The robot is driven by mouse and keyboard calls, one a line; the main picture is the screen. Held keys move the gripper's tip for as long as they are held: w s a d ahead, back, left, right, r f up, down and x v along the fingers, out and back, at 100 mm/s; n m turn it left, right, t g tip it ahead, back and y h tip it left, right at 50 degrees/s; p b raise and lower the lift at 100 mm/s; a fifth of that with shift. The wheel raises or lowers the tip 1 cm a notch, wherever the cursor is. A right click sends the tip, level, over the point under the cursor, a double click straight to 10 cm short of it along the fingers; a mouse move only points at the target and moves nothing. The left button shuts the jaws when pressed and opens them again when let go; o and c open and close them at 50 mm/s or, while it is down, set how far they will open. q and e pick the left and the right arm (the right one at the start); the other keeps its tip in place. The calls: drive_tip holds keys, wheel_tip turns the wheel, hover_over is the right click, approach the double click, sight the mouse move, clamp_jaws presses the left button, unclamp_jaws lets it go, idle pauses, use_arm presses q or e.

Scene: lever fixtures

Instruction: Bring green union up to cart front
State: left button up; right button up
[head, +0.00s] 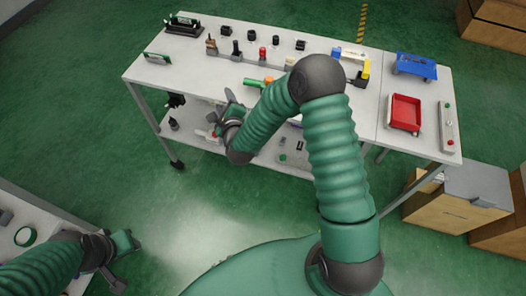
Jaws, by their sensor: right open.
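A small green piece with an orange end (258,82) lies on the cart's top (185,75), near its front edge; I cannot tell for sure that it is the green union. My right gripper (223,107) is open and empty at the cart's front edge, a little left of and nearer than that piece, not touching it. My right forearm hides part of the cart's front and lower shelf. My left gripper (127,262) looks open and empty, low at the left over the floor, far from the cart.
Several small black and red parts stand along the cart's back. A blue tray (416,67) and a red bin (404,112) are at the right. Cardboard boxes (455,205) stand at the right. Another table with a green ring (25,236) is at the lower left.

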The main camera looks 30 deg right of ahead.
drive_tip(key=s+a+n+g+y, duration=0.1)
drive_tip(key=s+n+g, duration=0.5)
drive_tip(key=s+n, duration=0.8)
drive_tip(key=s+a+n+g+y, duration=0.1)
drive_tip(key=s+n+g, duration=0.5)
drive_tip(key=s+n, duration=0.8)
drive_tip(key=shift+s+a+y, duration=0.35)
drive_tip(key=shift+s+y, duration=0.3)
drive_tip(key=shift+y, duration=0.15)
